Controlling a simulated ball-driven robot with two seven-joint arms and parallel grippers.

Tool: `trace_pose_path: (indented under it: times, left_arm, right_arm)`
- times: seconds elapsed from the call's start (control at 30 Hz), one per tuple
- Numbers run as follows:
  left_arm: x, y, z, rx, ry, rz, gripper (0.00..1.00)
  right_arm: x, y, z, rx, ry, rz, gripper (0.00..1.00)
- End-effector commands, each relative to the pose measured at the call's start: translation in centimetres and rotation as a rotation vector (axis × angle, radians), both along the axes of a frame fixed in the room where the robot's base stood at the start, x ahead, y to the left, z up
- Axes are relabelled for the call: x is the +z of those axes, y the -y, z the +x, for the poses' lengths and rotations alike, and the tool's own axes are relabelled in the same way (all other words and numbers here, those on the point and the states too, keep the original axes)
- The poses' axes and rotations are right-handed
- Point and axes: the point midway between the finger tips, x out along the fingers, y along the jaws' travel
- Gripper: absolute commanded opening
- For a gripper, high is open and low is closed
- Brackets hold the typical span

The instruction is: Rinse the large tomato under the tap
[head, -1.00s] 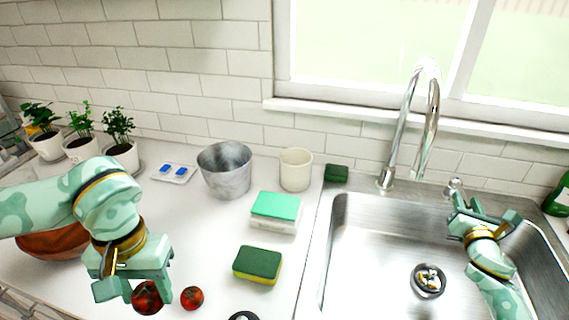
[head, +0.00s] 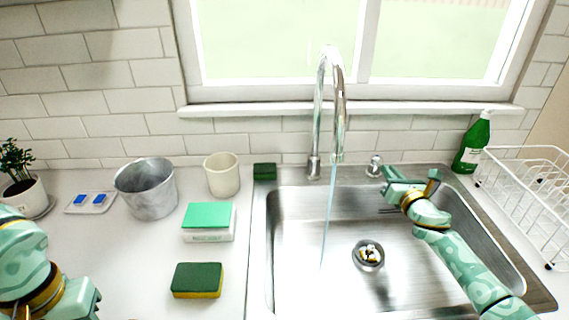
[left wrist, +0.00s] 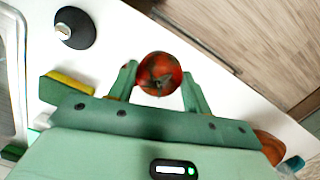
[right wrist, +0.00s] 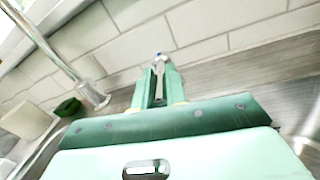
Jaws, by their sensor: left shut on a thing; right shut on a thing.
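The large tomato (left wrist: 160,72) is red and sits between the fingers of my left gripper (left wrist: 160,84), which is shut on it over the counter. In the head view only my left arm shows at the lower left; the tomato is out of that view. The chrome tap (head: 318,115) stands behind the steel sink (head: 305,270). A thin stream of water (head: 328,215) falls from its spout into the basin. My right gripper (head: 388,175) is shut on the tap handle (head: 374,164), right of the spout; the handle also shows in the right wrist view (right wrist: 161,61).
A yellow-green sponge (head: 197,281), a green-topped box (head: 209,222), a cream cup (head: 222,174) and a metal pot (head: 147,188) stand left of the sink. A green bottle (head: 472,143) and white dish rack (head: 530,190) stand right. The basin's left half is clear.

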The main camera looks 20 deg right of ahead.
Motion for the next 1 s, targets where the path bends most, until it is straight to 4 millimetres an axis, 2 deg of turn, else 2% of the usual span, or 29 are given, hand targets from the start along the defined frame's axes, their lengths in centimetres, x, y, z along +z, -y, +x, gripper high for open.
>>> trace_pose_path:
  times: [0.07,0.37,0.4,0.47,0.8,0.87,1.0]
  left_arm:
    - [-0.9,0.0,0.1,0.0,-0.005,0.0,0.26]
    - [-0.7,0.0,0.1,0.0,-0.004,0.0,0.26]
    - [-0.7,0.0,0.1,0.0,-0.004,0.0,0.26]
    - [-0.7,0.0,0.1,0.0,-0.004,0.0,0.26]
    - [-0.6,0.0,0.0,0.0,-0.004,0.0,0.26]
    - [-0.5,0.0,0.0,0.0,-0.003,0.0,0.26]
    - [0.2,0.0,0.0,0.0,0.001,0.0,0.26]
  right_arm:
    - [-0.3,0.4,0.0,0.032,-0.003,-0.005,0.0]
    - [0.0,0.4,-0.1,0.048,-0.002,0.0,0.0]
    - [0.0,0.4,-0.1,0.047,-0.002,0.0,0.19]
    - [0.0,0.4,-0.1,0.047,-0.002,0.0,0.35]
    - [-0.1,0.4,-0.4,0.047,-0.002,0.0,0.35]
    - [-0.1,0.3,-1.1,0.048,-0.004,0.001,0.35]
    - [-0.1,-0.1,-3.9,0.048,-0.005,0.001,0.35]
